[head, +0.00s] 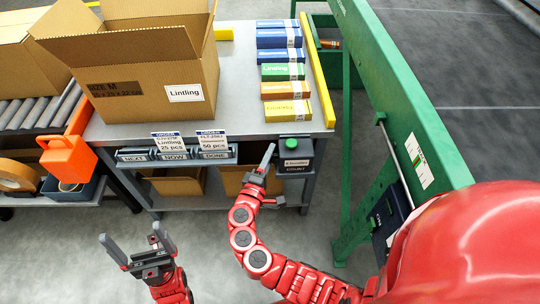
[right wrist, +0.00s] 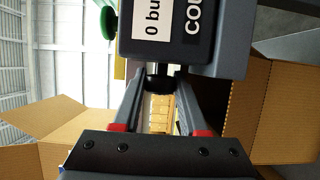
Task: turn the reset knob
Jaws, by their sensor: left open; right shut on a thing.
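The dark counter box (head: 294,155) with a green button (head: 291,143) on top hangs at the front right corner of the grey table. In the right wrist view the box (right wrist: 170,35) shows a "0 bu..." label, and the green button (right wrist: 108,22) is at its left. A black knob (right wrist: 160,82) sticks out of the box there. My right gripper (right wrist: 159,92) is shut on the knob, one finger on each side; in the head view it (head: 274,176) is in front of the box. My left gripper (head: 134,238) is open and empty at the lower left.
A large open "Lintling" carton (head: 145,88) and several small coloured boxes (head: 283,72) stand on the table (head: 240,100). Order cards (head: 190,141) stand at its front edge. A green machine frame (head: 425,100) is at right. An orange tool (head: 66,158) is at left.

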